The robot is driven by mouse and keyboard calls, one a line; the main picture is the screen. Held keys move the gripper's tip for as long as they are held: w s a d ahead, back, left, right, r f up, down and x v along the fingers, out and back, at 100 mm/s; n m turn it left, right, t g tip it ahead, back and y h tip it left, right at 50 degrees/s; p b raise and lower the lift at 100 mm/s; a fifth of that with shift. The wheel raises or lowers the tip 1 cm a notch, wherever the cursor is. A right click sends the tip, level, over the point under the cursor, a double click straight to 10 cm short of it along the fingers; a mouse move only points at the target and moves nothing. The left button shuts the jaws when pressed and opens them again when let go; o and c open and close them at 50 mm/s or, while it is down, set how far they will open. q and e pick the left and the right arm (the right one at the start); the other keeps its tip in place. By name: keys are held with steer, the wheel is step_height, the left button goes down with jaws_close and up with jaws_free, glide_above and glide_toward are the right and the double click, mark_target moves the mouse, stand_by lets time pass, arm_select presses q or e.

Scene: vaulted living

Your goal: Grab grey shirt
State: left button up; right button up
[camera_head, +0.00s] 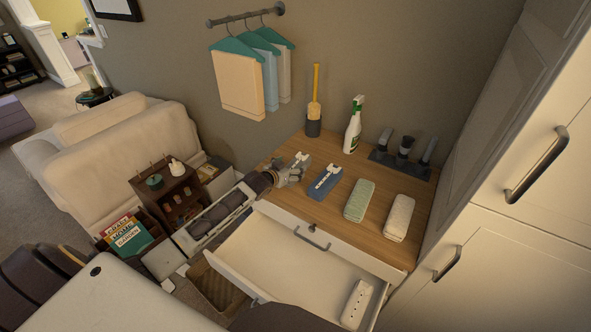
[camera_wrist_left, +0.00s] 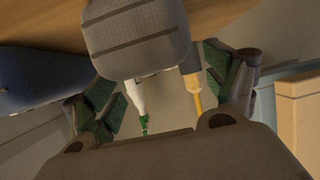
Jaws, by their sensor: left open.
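A small folded grey shirt (camera_head: 300,158) with a white part on top lies at the left end of the wooden top (camera_head: 376,214). My left gripper (camera_head: 291,176) is right at its near side and partly hides it. In the left wrist view the picture is upside down. There the grey folded thing (camera_wrist_left: 135,35) shows ahead between the spread fingers of my left gripper (camera_wrist_left: 165,95), which is open. I cannot tell whether they touch it. My right gripper is not in view.
A blue folded shirt (camera_head: 325,182) lies close on the right, then a green cloth (camera_head: 359,200) and a pale cloth (camera_head: 399,217). A spray bottle (camera_head: 353,126) and yellow-handled brush (camera_head: 314,113) stand behind. An open drawer (camera_head: 285,263) juts out below. Shirts (camera_head: 237,81) hang above.

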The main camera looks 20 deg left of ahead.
arm_select(q)
steer(key=shift+x, duration=1.45)
steer(key=shift+d, duration=0.1)
steer(key=shift+s, duration=0.1)
steer(key=c, duration=1.2)
steer(key=shift+o, duration=0.2)
